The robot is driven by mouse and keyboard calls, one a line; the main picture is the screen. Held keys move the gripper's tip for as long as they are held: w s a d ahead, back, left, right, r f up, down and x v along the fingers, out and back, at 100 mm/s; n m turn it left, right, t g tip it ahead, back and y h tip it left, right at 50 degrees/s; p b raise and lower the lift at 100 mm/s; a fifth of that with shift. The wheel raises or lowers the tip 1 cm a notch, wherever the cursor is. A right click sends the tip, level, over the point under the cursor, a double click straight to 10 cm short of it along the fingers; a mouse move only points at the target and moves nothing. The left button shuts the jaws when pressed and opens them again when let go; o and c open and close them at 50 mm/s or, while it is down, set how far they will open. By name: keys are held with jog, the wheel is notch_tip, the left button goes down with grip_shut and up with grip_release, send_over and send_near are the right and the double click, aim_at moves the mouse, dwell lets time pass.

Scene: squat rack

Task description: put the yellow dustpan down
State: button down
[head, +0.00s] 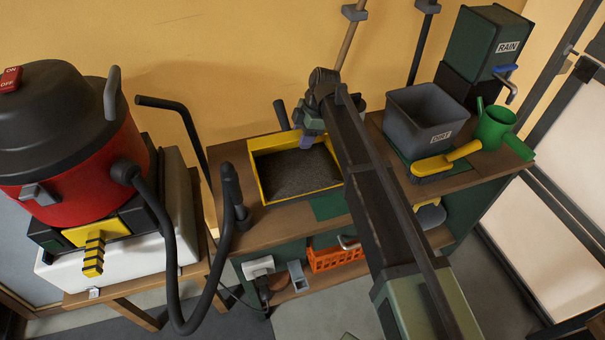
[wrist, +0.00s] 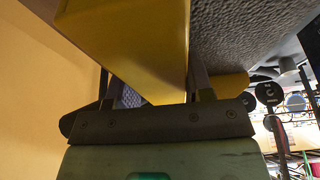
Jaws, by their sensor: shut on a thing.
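The yellow dustpan (head: 275,143) is a wide yellow-walled pan with a dark speckled inside, above the left part of the wooden bench in the head view. My gripper (head: 306,141) is at its back wall and shut on it. In the wrist view, the yellow wall (wrist: 130,45) comes down between the fingers of my gripper (wrist: 155,95), with the grey speckled surface beside it. A green mat (head: 330,206) shows partly under the pan's right side. Whether the pan touches the bench is unclear, as its underside is hidden.
A grey bin marked DIRT (head: 420,115), a yellow-handled brush (head: 445,160) and a green watering can (head: 495,127) stand on the bench's right side. A red vacuum (head: 75,150) with a black hose (head: 170,250) stands left. An orange crate (head: 335,258) sits on the lower shelf.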

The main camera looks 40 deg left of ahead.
aim_at(303, 155)
notch_tip(303, 155, down, 8)
jog(key=b, duration=0.5)
jog(key=shift+b, duration=0.35)
jog(key=shift+r, duration=0.2)
jog(key=shift+f, duration=0.15)
jog(key=c, duration=0.5)
grip_release()
jog(key=p+v, duration=1.2)
jog(key=shift+r, duration=0.35)
jog(key=shift+f, duration=0.15)
